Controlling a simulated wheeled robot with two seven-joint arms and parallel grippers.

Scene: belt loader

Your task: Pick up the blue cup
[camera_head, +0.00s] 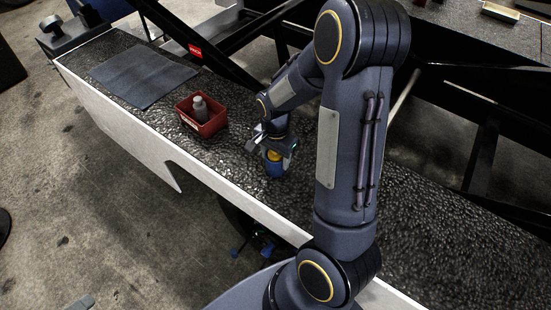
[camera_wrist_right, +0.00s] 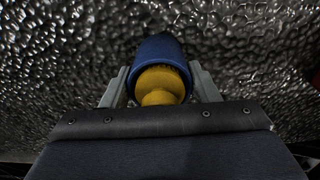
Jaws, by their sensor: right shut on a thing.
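The blue cup (camera_head: 274,169) is on or just above the dark textured shelf, right of the red bin; I cannot tell whether it touches the surface. Something yellow (camera_head: 274,155) shows at its mouth. My right gripper (camera_head: 273,160) is shut on the cup from above. In the right wrist view the blue cup (camera_wrist_right: 160,50) lies between the two fingers (camera_wrist_right: 161,88), with the yellow thing (camera_wrist_right: 158,84) in its opening toward the palm. My left gripper is not in the head view.
A red bin (camera_head: 213,127) with a grey bottle (camera_head: 200,107) in it stands left of the cup. A dark grey mat (camera_head: 143,76) lies farther left on the shelf (camera_head: 225,150). Black diagonal bars (camera_head: 222,68) rise behind.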

